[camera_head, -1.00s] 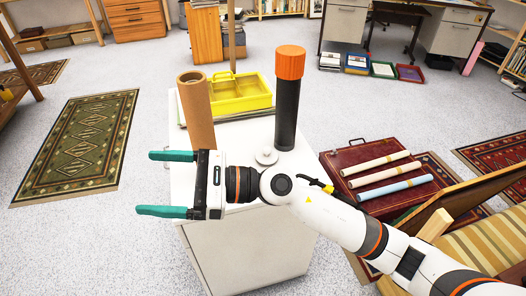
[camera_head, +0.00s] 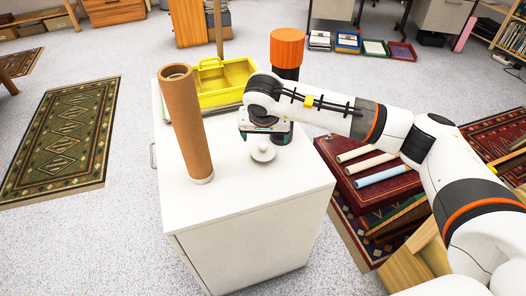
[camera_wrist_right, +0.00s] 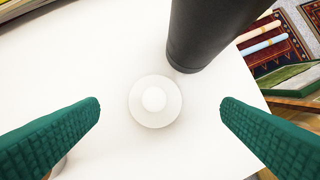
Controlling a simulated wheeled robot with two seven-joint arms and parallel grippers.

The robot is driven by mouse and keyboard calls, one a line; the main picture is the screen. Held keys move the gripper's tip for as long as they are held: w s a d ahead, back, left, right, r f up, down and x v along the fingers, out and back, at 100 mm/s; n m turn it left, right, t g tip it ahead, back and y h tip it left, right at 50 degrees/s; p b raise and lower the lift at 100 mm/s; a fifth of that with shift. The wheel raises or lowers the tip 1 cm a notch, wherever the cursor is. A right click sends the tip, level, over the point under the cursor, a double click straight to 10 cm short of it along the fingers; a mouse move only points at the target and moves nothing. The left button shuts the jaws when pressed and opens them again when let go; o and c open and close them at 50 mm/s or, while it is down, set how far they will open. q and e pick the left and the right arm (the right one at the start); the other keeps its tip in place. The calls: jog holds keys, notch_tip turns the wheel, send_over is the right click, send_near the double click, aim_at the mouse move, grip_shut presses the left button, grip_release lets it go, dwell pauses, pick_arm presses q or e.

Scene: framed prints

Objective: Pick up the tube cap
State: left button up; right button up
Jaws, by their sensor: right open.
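The white tube cap (camera_head: 262,152), a round disc with a raised knob, lies on the white cabinet top (camera_head: 240,195). In the right wrist view the tube cap (camera_wrist_right: 155,101) is near the middle, knob up. My right gripper (camera_head: 266,138) points down above the cap. Its green fingers are open, one on each side of the cap in the wrist view, with gaps to both. The brown cardboard tube (camera_head: 186,125) stands to the left. My left gripper is not in view.
A black tube (camera_wrist_right: 205,35) stands close beside the cap; in the head view its orange top (camera_head: 287,47) shows behind my wrist. A yellow tray (camera_head: 222,84) is at the back of the cabinet. A red case (camera_head: 336,156) with rolled prints sits to the right.

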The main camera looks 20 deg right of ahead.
aim_at(263, 145)
jog(key=x, duration=0.6)
jog(key=shift+s+a+b, duration=0.1)
jog(key=shift+a+b, duration=0.2)
jog(key=shift+a, duration=0.05)
jog(key=shift+f, duration=0.25)
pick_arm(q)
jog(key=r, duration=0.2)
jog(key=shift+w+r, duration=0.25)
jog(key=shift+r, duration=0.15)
pick_arm(e)
jog(key=shift+c, duration=0.2)
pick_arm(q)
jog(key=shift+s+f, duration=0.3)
pick_arm(e)
jog(key=c, duration=1)
